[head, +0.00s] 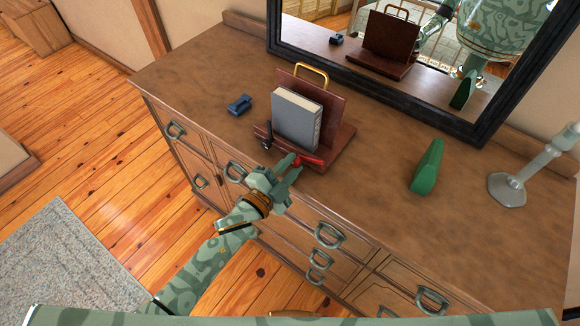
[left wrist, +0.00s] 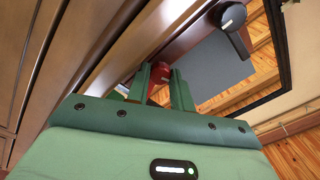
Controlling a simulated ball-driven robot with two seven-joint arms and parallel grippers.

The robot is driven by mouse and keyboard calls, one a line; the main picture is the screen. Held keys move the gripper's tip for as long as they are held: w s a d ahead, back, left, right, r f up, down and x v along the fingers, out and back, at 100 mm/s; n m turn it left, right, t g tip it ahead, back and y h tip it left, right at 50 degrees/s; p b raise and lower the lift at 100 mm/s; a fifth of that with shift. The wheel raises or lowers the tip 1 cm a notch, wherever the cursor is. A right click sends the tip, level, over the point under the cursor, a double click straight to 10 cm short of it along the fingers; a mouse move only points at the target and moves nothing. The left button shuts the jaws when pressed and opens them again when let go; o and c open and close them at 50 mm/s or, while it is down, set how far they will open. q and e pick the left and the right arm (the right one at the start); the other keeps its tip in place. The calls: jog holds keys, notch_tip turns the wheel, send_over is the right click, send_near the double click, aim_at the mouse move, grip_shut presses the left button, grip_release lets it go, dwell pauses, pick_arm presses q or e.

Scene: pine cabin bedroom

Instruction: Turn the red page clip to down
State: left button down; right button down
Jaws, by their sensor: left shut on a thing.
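The red page clip (head: 311,160) is at the front edge of a dark red wooden book stand (head: 338,140), right of centre, in the head view. Its visible part points to the right, roughly along the ledge. My left gripper (head: 291,165) reaches it from the front and is shut on it. In the left wrist view the red clip (left wrist: 160,85) sits between the two green fingers of the left gripper (left wrist: 161,88), which hide part of it. A grey book (head: 297,119) stands upright on the stand. My right gripper is in neither view.
A black clip (head: 266,137) is at the stand's left front; it also shows in the wrist view (left wrist: 230,17). On the brown dresser (head: 380,124) are a blue object (head: 239,105), a green object (head: 427,167) and a grey candlestick (head: 508,188). A mirror (head: 479,131) stands behind.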

pick_arm(q)
jog(key=shift+f+m+b, duration=0.1)
jog(key=shift+m+b, duration=0.4)
jog(key=shift+m, duration=1.7)
jog(key=c, duration=1.2)
grip_release()
jog(key=shift+s, duration=0.15)
jog(key=shift+f, duration=0.15)
